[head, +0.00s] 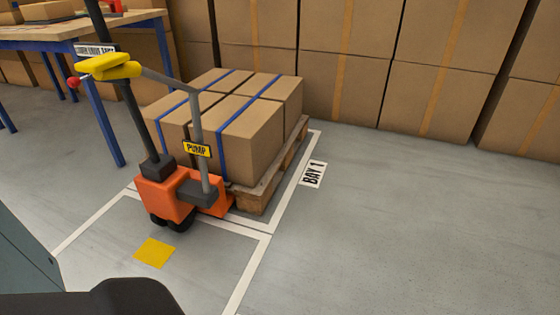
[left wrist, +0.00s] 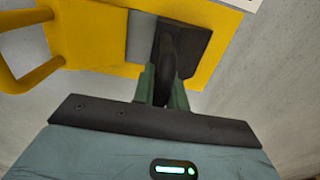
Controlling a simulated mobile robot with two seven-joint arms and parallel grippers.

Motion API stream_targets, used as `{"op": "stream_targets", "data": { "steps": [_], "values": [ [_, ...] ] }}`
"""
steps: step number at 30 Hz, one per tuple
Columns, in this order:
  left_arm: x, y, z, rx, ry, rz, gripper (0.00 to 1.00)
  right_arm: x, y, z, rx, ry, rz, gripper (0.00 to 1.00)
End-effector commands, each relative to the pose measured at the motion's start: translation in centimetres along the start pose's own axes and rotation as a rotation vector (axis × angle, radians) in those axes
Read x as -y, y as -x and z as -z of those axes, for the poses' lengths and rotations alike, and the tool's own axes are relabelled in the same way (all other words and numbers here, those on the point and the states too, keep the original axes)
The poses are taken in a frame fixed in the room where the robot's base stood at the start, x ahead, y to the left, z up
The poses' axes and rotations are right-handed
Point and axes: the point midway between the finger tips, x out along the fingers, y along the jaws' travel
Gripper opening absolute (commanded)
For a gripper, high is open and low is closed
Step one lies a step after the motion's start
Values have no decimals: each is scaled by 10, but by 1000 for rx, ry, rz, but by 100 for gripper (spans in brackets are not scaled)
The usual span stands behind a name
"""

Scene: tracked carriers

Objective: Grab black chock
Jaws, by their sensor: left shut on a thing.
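The black chock (left wrist: 196,44) shows in the left wrist view as a dark block with a rounded dark upright part. My left gripper (left wrist: 163,80) is shut on that upright part, its green fingers on either side of it. The chock is in front of a yellow panel (left wrist: 215,80); I cannot tell whether the two touch. The fingers and gripper body hide part of the chock. The head view shows neither the chock nor my left gripper. My right gripper is in neither view.
Beside the chock are a grey patch (left wrist: 141,38) and a yellow loop (left wrist: 25,80). In the head view, an orange pallet truck (head: 165,197) stands at a pallet (head: 262,190) of strapped cartons. A workbench (head: 75,28) is at the upper left. The right floor is clear.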

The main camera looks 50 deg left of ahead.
Motion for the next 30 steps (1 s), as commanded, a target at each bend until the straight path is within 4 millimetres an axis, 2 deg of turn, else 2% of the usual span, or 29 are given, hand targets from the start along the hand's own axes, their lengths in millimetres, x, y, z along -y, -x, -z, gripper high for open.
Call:
{"op": "stream_targets", "data": {
  "steps": [15, 30],
  "values": [
    [0, 0, 0, 0, 0, 1, 0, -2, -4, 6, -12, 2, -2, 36],
    [1, 0, 0, -1, 0, 2, 0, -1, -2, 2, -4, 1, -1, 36]
  ]
}}
